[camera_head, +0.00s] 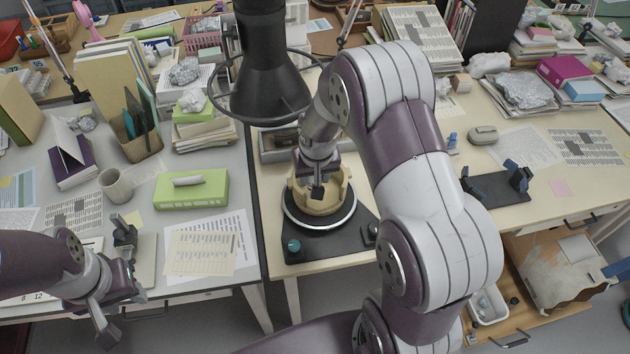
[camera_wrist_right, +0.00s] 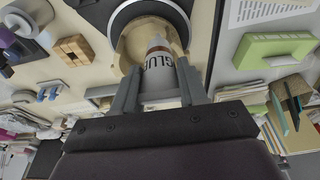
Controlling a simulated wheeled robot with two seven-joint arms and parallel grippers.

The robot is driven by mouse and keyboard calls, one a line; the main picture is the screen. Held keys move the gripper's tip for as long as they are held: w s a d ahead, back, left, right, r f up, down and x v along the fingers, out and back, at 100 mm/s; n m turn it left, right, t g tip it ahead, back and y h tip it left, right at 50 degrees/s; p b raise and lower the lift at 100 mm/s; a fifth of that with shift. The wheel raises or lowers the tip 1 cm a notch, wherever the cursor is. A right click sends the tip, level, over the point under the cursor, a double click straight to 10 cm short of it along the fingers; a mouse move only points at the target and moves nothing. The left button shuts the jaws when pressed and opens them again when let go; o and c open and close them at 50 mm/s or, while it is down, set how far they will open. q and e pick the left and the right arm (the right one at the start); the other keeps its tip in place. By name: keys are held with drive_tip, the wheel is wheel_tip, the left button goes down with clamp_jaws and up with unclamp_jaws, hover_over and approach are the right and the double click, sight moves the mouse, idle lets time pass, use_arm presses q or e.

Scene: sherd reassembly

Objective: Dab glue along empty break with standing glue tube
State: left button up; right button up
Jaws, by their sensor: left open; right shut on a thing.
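The tan vessel (camera_head: 335,201) with a broken, uneven rim stands on the round turntable (camera_head: 290,218) in the head view. The glue tube (camera_wrist_right: 159,78), white-grey with dark lettering, shows in the right wrist view. My right gripper (camera_wrist_right: 158,92) is shut on the tube; its tapered nozzle points towards the vessel (camera_wrist_right: 128,45). In the head view my right gripper (camera_head: 318,186) is at the vessel's opening. Whether the nozzle touches a break I cannot tell. My left gripper (camera_head: 122,307) is open and empty at the lower left, away from the vessel.
A black hood (camera_head: 273,65) with a ring hangs just behind my right arm. A green box (camera_head: 190,189) and a mug (camera_head: 115,185) stand on the left desk. A dark holder (camera_head: 497,186) lies right of my arm. Papers (camera_head: 205,245) cover the left desk's front.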

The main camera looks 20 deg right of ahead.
drive_tip(key=shift+w+d+f, duration=0.1)
drive_tip(key=shift+d+f, duration=0.15)
drive_tip(key=shift+f, duration=0.1)
drive_tip(key=shift+d+f+b, duration=0.1)
drive_tip(key=shift+f+b, duration=0.2)
drive_tip(key=shift+b, duration=0.1)
drive_tip(key=shift+w+a+f+b, duration=0.15)
drive_tip(key=shift+a+f+b, duration=0.15)
drive_tip(key=shift+f+b, duration=0.45)
drive_tip(key=shift+b+x, duration=0.7)
drive_tip(key=shift+x, duration=0.25)
drive_tip(key=shift+b+x, duration=0.75)
drive_tip(key=shift+x, duration=0.05)
drive_tip(key=shift+d+f+b, duration=0.55)
drive_tip(key=shift+d+f, duration=0.45)
drive_tip(key=shift+d, duration=2.35)
drive_tip(key=p+v, duration=0.7)
drive_tip(key=v, duration=0.2)
drive_tip(key=shift+s+p, duration=0.35)
